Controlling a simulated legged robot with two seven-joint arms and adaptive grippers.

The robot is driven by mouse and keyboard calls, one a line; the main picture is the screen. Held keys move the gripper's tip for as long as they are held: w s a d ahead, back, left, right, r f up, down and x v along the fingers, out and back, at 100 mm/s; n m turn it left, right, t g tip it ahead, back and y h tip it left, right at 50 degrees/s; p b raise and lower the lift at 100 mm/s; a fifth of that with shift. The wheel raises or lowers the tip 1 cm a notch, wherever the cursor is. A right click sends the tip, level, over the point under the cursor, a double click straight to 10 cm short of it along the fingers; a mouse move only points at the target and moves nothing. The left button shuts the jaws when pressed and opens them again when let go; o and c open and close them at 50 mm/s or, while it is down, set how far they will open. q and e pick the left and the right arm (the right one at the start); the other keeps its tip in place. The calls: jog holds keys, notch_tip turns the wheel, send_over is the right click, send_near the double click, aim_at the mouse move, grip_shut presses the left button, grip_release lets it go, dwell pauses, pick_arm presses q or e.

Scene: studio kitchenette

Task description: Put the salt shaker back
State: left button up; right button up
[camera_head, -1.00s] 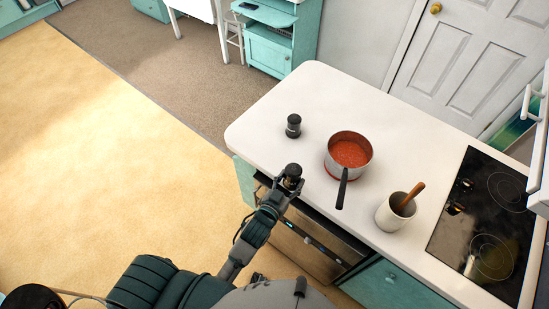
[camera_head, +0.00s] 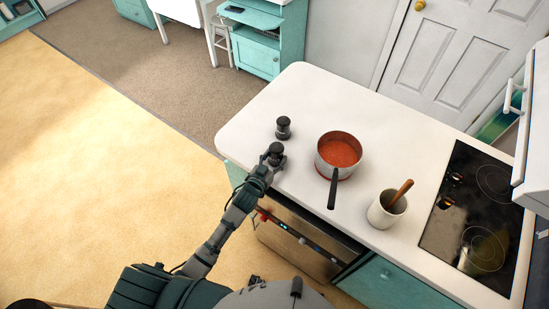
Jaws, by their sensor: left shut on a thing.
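My left gripper (camera_head: 268,162) is shut on a dark-topped shaker (camera_head: 276,149), which I take to be the salt shaker. It holds the shaker upright at the counter's near left edge; the gripper hides the lower part, so I cannot tell whether it touches the counter. A second dark-topped shaker (camera_head: 283,128) stands on the white counter (camera_head: 330,95) just beyond the held one. My right gripper is not in view.
A saucepan of red sauce (camera_head: 338,153) stands right of the shakers, its handle towards me. A white crock (camera_head: 386,210) with a wooden utensil and a black cooktop (camera_head: 478,220) are farther right. The counter's far left part is clear.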

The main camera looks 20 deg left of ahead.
pick_arm(q)
jog(key=shift+a+f, duration=0.1)
jog(key=shift+a, duration=0.15)
jog(key=o, duration=1.2)
jog(key=shift+a, duration=0.25)
jog(key=shift+o, duration=0.4)
jog(key=shift+a, duration=0.35)
jog(key=shift+s+d, duration=0.15)
jog(key=shift+d, duration=0.05)
jog(key=v, duration=1.1)
jog(key=shift+s, duration=0.35)
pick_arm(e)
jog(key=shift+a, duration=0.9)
